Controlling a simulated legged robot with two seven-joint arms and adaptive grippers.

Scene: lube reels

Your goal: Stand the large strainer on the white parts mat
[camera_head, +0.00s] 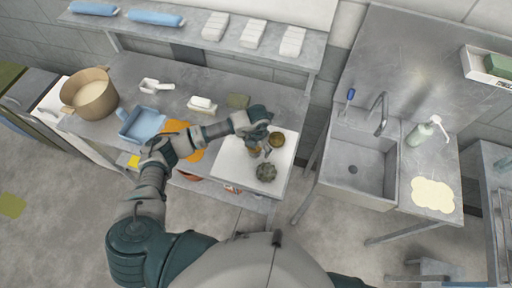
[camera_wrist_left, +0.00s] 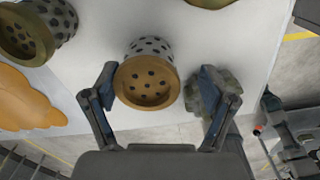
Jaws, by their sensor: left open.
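The white parts mat (camera_head: 228,165) lies at the bench's right end and fills much of the left wrist view (camera_wrist_left: 240,45). My left gripper (camera_head: 262,150) is open above it. In the left wrist view its fingers (camera_wrist_left: 157,74) stand either side of a strainer with a brass, holed end and a pale perforated body (camera_wrist_left: 148,78). Contact with it cannot be told. A similar strainer (camera_wrist_left: 35,28) is at the upper left, near the mat's edge. Which is the large one is unclear. A brass round thing (camera_head: 277,139) is on the mat. My right gripper is not in view.
A rough grey-green lump (camera_head: 266,172) sits on the mat, close beside the right finger in the wrist view (camera_wrist_left: 212,95). An orange cloth (camera_head: 176,127), blue tray (camera_head: 141,124) and white block (camera_head: 202,104) lie left. A sink (camera_head: 355,165) stands right, across a gap.

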